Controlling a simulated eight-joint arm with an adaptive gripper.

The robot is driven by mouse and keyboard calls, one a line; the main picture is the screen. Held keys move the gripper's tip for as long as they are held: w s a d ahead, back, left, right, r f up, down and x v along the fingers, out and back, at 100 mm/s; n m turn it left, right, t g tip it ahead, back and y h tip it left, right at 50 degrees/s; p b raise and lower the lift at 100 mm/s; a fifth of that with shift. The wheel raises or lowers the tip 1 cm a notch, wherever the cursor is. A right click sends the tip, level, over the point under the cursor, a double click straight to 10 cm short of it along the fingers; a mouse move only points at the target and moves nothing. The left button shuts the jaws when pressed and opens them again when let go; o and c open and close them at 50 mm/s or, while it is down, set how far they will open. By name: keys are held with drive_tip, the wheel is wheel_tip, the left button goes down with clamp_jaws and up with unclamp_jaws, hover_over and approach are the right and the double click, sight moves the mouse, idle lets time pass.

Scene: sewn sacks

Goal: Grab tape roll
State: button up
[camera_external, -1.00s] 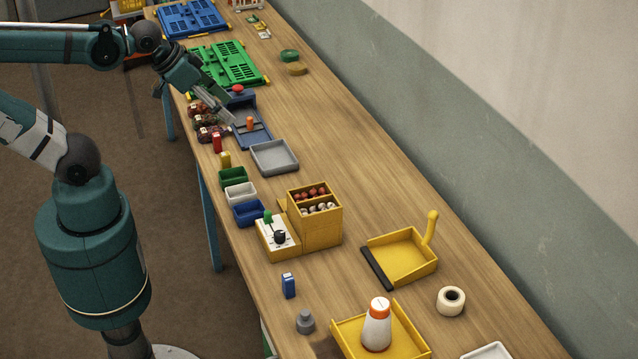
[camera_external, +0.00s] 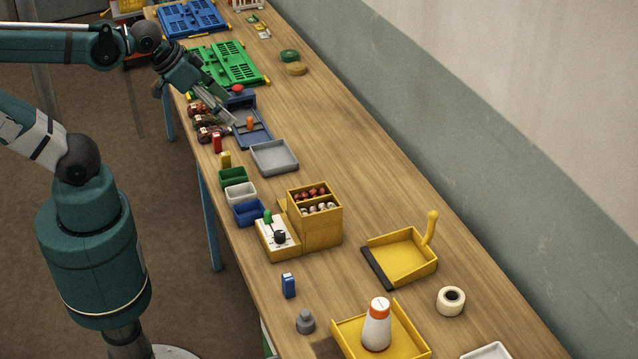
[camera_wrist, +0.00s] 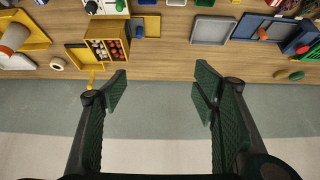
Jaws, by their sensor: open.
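A white tape roll (camera_external: 451,301) lies at the near right of the table, beside a yellow dustpan. It also shows at the upper left of the wrist view (camera_wrist: 57,64). In the external view my gripper (camera_external: 226,114) is over the blue tray at the far left, well away from the white roll.
A yellow dustpan (camera_external: 402,258) and a yellow tray with a white bottle (camera_external: 376,326) stand near the white roll. A yellow box (camera_external: 318,232), small bins and a grey tray (camera_external: 274,157) line the left edge. The table's middle is clear; a wall bounds the right.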

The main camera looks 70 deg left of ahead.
drive_tip(key=w+d+f+m+t+h+b, duration=0.15)
drive_tip(key=w+d+f+b, duration=0.25)
drive_tip(key=w+d, duration=0.75)
drive_tip(key=w+d+f+m+t+h+b, duration=0.15)
drive_tip(key=w+d+f+b, duration=0.35)
drive_tip(key=w+d, duration=0.65)
drive_tip(key=m+t+h+b, duration=0.2)
drive_tip(key=m+h+b, duration=0.15)
drive_tip(key=b, duration=0.35)
approach(445, 296)
drive_tip(key=shift+w+d+f+n, duration=0.2)
drive_tip(key=shift+w+d, duration=0.1)
drive_tip(key=shift+w, duration=0.2)
drive_tip(key=shift+w+d+f+n, duration=0.15)
drive_tip(key=shift+w+d+f, duration=0.05)
drive_tip(key=shift+w+d, duration=0.2)
drive_tip(key=shift+w, duration=0.2)
drive_tip(key=shift+x, duration=1.15)
drive_tip(key=shift+w, duration=0.1)
